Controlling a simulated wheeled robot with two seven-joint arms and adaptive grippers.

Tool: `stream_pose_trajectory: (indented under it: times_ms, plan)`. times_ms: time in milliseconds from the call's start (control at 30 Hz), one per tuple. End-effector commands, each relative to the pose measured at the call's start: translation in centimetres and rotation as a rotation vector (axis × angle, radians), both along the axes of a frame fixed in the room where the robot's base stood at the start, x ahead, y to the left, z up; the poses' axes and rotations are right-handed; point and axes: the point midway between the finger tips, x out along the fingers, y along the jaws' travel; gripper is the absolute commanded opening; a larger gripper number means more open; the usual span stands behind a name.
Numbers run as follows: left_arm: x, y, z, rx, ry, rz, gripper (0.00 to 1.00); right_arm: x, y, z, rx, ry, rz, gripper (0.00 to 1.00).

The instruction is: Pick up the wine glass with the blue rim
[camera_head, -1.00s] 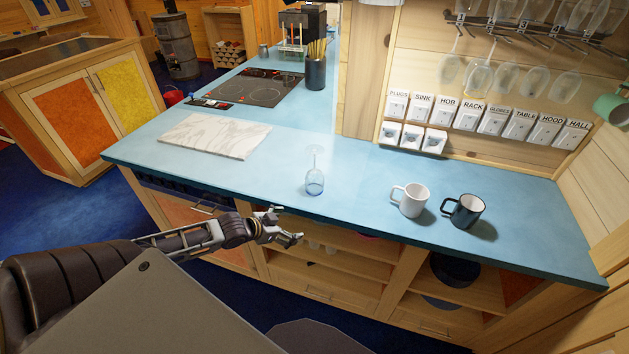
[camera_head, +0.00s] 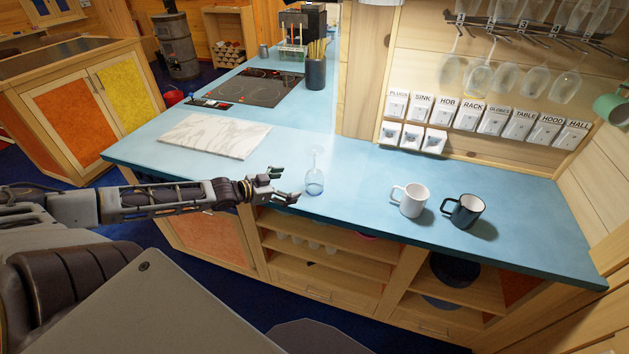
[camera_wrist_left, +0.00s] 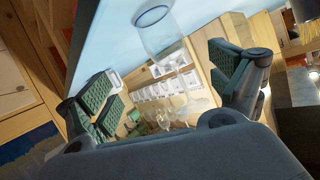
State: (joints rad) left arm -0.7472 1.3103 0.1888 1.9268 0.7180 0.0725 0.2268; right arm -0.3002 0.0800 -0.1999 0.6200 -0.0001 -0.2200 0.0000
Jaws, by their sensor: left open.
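The clear wine glass (camera_head: 314,183) stands upside down on the blue counter, with its blue rim at the bottom and its stem and foot upward. My left gripper (camera_head: 284,184) is open just left of the glass, its fingers pointing toward it over the counter's front edge. In the left wrist view the glass (camera_wrist_left: 162,32) appears ahead, between the directions of the two open fingers, with its blue rim at the top of the picture. Nothing is between the fingers. My right gripper is not in view.
A white mug (camera_head: 410,200) and a dark mug (camera_head: 465,210) stand right of the glass. A marble board (camera_head: 215,136) lies to the left. Glasses hang from a rack (camera_head: 520,28) above labelled switches (camera_head: 493,120). Open shelves (camera_head: 320,242) sit below the counter edge.

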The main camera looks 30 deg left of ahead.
Motion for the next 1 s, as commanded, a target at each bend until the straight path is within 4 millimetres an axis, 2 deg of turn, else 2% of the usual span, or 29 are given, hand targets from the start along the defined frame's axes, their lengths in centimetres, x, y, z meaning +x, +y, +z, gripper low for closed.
stream_pose_trajectory:
  times_ms: [367,1000]
  plan:
    - [0.2,-0.1,-0.3,0.000,0.001,0.000,0.92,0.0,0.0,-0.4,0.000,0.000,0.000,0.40]
    - [2.2,-0.9,-1.1,0.000,0.000,0.000,0.92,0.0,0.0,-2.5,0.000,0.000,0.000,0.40]
